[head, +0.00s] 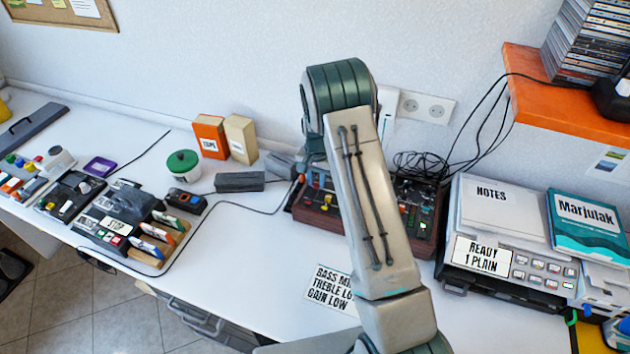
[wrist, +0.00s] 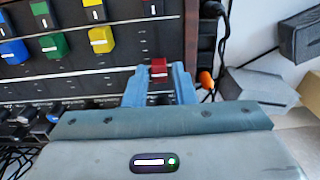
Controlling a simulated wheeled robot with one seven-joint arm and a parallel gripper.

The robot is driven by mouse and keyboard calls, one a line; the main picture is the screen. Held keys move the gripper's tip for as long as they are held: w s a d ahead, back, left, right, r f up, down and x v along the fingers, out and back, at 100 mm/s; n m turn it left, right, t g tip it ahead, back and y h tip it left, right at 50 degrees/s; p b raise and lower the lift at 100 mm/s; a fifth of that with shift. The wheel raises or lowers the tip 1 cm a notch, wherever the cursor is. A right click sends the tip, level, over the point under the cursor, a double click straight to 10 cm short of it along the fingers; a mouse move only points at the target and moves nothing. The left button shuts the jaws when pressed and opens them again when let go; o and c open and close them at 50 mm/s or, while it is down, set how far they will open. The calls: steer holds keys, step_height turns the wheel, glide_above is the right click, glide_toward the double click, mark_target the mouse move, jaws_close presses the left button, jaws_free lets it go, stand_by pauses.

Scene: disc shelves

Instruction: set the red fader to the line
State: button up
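The mixer with the faders (head: 318,212) stands on the table against the wall, partly hidden behind my arm. In the wrist view, the red fader (wrist: 158,69) has a pale mark on its cap and sits between my gripper's fingertips (wrist: 159,82). The fingers are close on both sides of the cap and look shut on it. A blue fader (wrist: 14,51), a green fader (wrist: 53,46) and a yellow fader (wrist: 101,40) stand to its left. Another red cap (wrist: 153,8) shows above it. I cannot tell which marking is the line.
A card reading "BASS MID, TREBLE LOW, GAIN LOW" (head: 334,289) lies in front of the mixer. A device with a "READY 1 PLAIN" sign (head: 483,255) stands at right. An orange shelf (head: 560,105) juts out above. Cables (head: 420,165) lie behind the mixer. The table's middle is mostly clear.

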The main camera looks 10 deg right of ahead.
mark_target(317, 184)
step_height(317, 184, up, 14)
steer(key=b, duration=0.2)
stand_by(0.4)
steer(key=shift+f, duration=0.1)
steer(key=s+r+n+t, duration=0.2)
steer(key=s+r+n, duration=0.1)
steer(key=s+r, duration=1.1)
steer(key=s+f+n+t, duration=0.1)
steer(key=s+f+n, duration=0.1)
steer(key=s, duration=1.8)
steer(key=shift+f+n, duration=0.15)
steer(key=shift+n, duration=0.65)
